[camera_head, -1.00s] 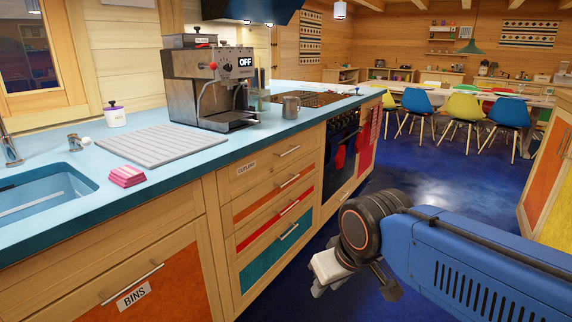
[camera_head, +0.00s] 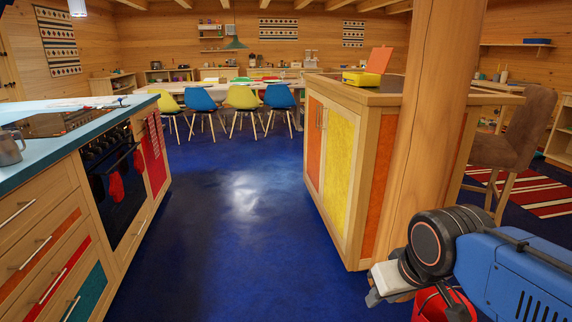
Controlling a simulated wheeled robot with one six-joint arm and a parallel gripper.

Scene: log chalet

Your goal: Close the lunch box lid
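The lunch box (camera_head: 361,78) is small and far off, on top of the island counter right of centre. It has a yellow base and an orange lid (camera_head: 379,60) that stands up, tilted open. My gripper (camera_head: 376,293) is at the lower right, close to the camera and well short of the lunch box. Its fingers are partly hidden and blend together, so I cannot tell whether they are open or shut. I see nothing held in them.
A thick wooden post (camera_head: 425,130) rises at the island's near corner (camera_head: 345,262). A red object (camera_head: 443,305) is partly hidden below my arm. A brown chair (camera_head: 512,130) stands right of the post. The blue floor (camera_head: 230,220) between the counter (camera_head: 40,160) and island is clear.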

